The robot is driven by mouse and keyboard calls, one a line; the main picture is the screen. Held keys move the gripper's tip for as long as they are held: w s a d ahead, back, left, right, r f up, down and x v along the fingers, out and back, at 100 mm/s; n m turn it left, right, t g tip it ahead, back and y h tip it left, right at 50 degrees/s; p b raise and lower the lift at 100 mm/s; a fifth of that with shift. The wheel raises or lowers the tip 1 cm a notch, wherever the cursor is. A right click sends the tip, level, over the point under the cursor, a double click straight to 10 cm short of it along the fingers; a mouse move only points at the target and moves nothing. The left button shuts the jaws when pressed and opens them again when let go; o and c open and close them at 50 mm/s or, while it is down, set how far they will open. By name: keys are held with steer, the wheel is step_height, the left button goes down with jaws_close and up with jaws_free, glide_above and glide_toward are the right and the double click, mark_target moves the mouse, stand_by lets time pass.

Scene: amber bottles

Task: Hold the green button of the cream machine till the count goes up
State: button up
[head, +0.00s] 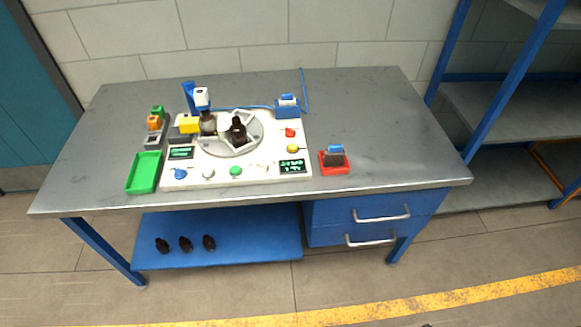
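The cream machine (216,178) stands on the grey workbench, left of the middle. Its green button (235,171) is on the front edge, between a pale knob (208,174) and a small display (292,166) with green text too small to read. A second display (181,153) is at its left. A round grey turntable (244,150) on the machine carries a dark amber bottle (239,130). Another bottle (208,124) stands under the blue and white head (202,98). My gripper is not in view, and nothing touches the green button.
A green tray (144,172) lies left of the machine, with small coloured blocks (154,122) behind it. A red holder (334,162) stands to the right. Several dark bottles (185,244) stand on the blue lower shelf (240,240). The bench's right side (400,135) is clear.

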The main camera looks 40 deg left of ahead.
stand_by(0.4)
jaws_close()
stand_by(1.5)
